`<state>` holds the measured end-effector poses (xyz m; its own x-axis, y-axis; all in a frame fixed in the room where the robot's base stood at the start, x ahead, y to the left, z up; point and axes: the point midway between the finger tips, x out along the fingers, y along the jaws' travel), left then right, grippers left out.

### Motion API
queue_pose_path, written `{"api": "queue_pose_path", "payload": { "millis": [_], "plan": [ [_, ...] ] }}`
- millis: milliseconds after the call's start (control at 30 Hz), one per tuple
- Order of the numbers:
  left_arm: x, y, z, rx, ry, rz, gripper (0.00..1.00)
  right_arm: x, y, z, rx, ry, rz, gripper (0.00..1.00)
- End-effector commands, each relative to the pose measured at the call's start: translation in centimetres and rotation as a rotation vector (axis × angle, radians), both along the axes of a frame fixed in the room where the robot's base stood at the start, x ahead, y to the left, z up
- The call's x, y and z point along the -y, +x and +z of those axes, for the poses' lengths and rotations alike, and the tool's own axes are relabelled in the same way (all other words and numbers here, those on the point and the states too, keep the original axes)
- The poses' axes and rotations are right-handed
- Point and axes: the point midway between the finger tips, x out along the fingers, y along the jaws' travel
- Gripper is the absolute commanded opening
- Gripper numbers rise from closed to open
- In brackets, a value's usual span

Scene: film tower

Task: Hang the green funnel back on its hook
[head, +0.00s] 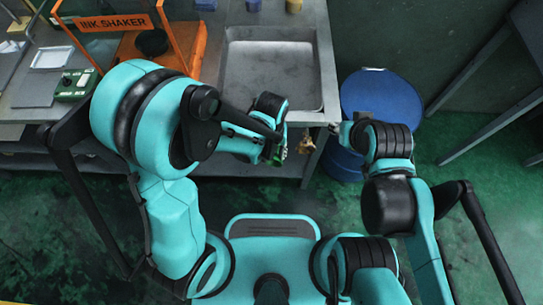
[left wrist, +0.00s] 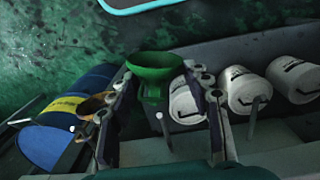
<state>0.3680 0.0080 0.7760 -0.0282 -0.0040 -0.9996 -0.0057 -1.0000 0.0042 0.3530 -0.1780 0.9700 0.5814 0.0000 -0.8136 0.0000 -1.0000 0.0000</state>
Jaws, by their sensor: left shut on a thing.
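The green funnel (left wrist: 154,66) sits between the fingers of my left gripper (left wrist: 160,82) in the left wrist view, its wide mouth towards the top of the picture and its stem towards the bottom. The gripper is shut on it. In the head view my left gripper (head: 279,150) is at the front edge of the bench, with only a bit of green showing; the arm hides the rest. A grey peg (left wrist: 165,131) shows below the funnel in the wrist view; I cannot tell whether they touch. My right gripper (head: 340,129) is beside the blue drum, its opening unclear.
A brown funnel (head: 306,142) hangs at the bench front, partly behind a finger in the wrist view. White canisters (left wrist: 240,89) stand under the bench. A blue drum (head: 382,98) stands right of the metal sink (head: 270,112). An orange ink shaker (head: 188,50) is on the bench.

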Motion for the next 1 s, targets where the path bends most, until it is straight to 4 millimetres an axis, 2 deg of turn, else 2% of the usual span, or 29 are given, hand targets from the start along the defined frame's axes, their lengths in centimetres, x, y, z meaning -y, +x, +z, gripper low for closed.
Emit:
{"api": "queue_pose_path", "payload": {
  "millis": [600, 1000],
  "plan": [
    [0.0, 3.9, -0.3, 0.000, 0.000, 0.000, 0.32, 0.0, 0.0, 0.4, 0.000, 0.000, 0.000, 0.40],
    [0.0, 5.1, -1.3, 0.000, 0.000, 0.000, 0.31, 0.0, 0.0, -0.9, 0.000, 0.000, 0.000, 0.40]
  ]
}}
